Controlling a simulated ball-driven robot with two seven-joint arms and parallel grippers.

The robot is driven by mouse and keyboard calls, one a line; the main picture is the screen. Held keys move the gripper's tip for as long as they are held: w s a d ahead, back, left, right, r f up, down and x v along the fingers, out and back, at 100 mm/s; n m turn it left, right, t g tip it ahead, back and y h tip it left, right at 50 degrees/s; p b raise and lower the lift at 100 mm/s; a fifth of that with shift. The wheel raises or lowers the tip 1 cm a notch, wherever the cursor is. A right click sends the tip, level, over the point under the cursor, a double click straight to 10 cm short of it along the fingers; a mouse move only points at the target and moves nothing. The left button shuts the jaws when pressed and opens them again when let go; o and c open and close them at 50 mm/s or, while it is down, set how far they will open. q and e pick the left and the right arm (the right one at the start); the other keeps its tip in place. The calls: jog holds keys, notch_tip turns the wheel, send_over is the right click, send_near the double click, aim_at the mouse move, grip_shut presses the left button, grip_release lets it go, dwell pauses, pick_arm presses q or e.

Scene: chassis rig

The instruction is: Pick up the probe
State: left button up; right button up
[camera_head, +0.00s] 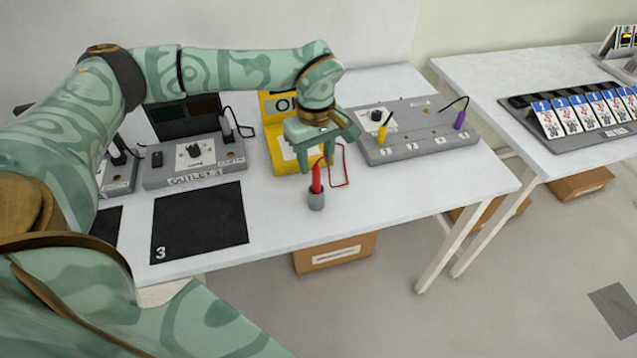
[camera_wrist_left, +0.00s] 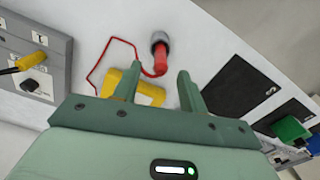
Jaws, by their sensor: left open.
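The red probe (camera_head: 316,176) stands upright in a small grey holder (camera_head: 316,201) near the front edge of the white table. A thin red lead runs from it. My left gripper (camera_head: 322,153) is open just above and behind the probe, pointing down. In the left wrist view, the probe (camera_wrist_left: 155,66) and holder (camera_wrist_left: 160,40) show beyond and between the two spread fingers (camera_wrist_left: 159,76). The probe appears apart from both fingers. My right gripper is in neither view.
A yellow unit (camera_head: 277,108) stands behind the gripper. Grey panels with a knob and plugs stand at right (camera_head: 420,140) and left (camera_head: 195,158). A black mat marked 3 (camera_head: 200,222) lies at front left. A second table (camera_head: 480,75) stands at right.

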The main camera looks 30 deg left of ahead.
aim_at(316, 176)
pick_arm(q)
jog(key=shift+s+f, duration=0.2)
jog(key=shift+f, duration=0.25)
jog(key=f+b, duration=0.1)
jog(key=f, duration=0.4)
jog(key=shift+w, duration=0.2)
grip_shut()
